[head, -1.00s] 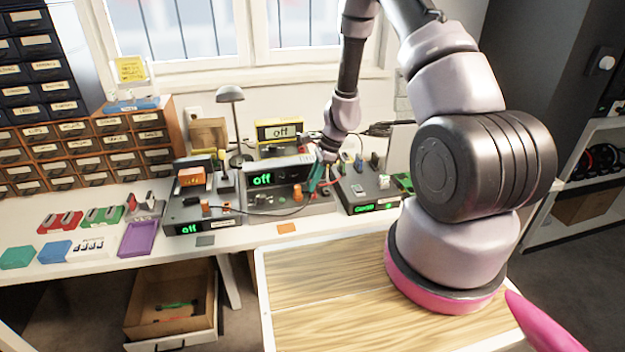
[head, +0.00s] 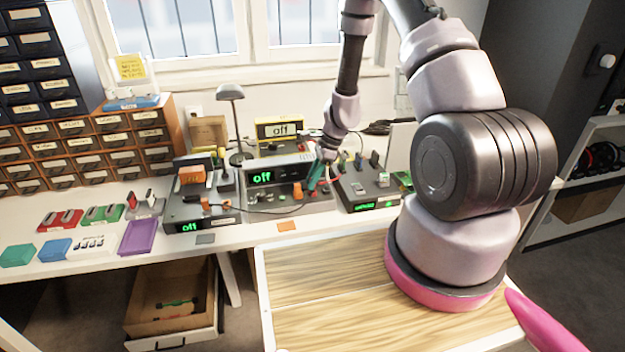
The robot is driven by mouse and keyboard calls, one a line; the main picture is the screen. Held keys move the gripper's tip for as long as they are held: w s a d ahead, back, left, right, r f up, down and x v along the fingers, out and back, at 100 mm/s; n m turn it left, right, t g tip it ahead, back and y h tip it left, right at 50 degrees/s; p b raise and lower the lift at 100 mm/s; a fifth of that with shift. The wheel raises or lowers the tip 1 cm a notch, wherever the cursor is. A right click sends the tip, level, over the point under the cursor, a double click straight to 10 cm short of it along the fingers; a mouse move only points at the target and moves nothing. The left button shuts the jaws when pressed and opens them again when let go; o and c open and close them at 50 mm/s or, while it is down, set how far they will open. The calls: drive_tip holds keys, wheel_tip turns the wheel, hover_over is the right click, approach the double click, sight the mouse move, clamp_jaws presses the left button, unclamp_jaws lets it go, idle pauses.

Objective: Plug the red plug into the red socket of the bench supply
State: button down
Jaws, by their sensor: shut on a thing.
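My gripper (head: 321,178) is low over the right end of the middle instrument, a grey unit (head: 290,162) with a green "off" display that may be the bench supply. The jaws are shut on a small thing. A bit of red shows by the fingertips, which fits the red plug, but its outline is too small to make out. The red socket cannot be picked out, and my gripper covers part of that unit's right end. Whether the plug touches a socket cannot be told.
A dark unit (head: 205,222) with an "off" display stands left, and another dark unit (head: 385,205) with a green display stands close right of my gripper. A yellow meter (head: 266,129) and a lamp (head: 230,93) stand behind. Dark cables cross the bench near the units.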

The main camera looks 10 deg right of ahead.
drive_tip(key=shift+f, duration=0.7)
idle(1.1)
drive_tip(key=c, duration=0.7)
unclamp_jaws()
drive_tip(key=shift+r, duration=0.1)
